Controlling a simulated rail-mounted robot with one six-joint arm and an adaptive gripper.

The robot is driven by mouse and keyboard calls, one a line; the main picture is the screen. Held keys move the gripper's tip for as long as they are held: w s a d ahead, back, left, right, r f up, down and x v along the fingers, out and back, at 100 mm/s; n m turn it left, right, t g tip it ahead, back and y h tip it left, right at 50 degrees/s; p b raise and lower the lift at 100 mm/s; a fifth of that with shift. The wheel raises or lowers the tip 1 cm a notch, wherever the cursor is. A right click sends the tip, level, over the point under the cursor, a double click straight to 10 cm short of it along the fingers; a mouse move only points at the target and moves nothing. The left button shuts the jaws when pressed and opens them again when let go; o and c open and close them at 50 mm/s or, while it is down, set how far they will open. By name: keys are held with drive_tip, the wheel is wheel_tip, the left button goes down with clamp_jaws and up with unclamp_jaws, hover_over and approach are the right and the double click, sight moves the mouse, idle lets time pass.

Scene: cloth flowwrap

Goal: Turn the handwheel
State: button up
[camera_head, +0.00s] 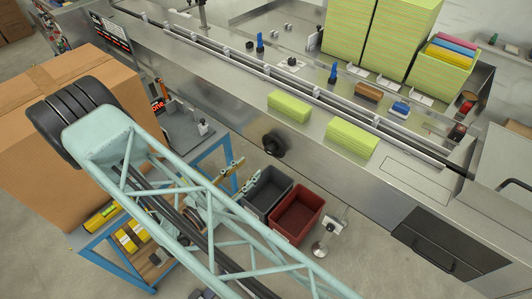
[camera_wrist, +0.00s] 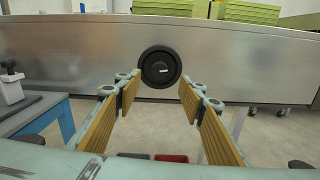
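The handwheel (camera_wrist: 160,67) is a round black wheel on the metal side panel of the machine. In the wrist view it sits straight ahead, upper middle, seen between my fingertips but farther off. In the head view the handwheel (camera_head: 274,145) is on the machine's front panel, above the bins. My gripper (camera_wrist: 158,90) is open and empty, its two ribbed tan finger pads wide apart and not touching the wheel. In the head view part of my gripper (camera_head: 240,178) shows beside the grey bin, below and left of the wheel; my arm hides some of it.
A grey bin (camera_head: 246,204) and a red bin (camera_head: 275,225) stand below the wheel. A blue-framed cart (camera_head: 128,277) and large cardboard boxes (camera_head: 28,175) are at left. Green stacks (camera_head: 352,139) lie on the machine's edge. A small stand (camera_head: 320,247) is right of the bins.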

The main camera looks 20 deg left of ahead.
sight(268, 151)
drive_tip(key=shift+x, duration=5.4)
drive_tip(key=c, duration=0.9)
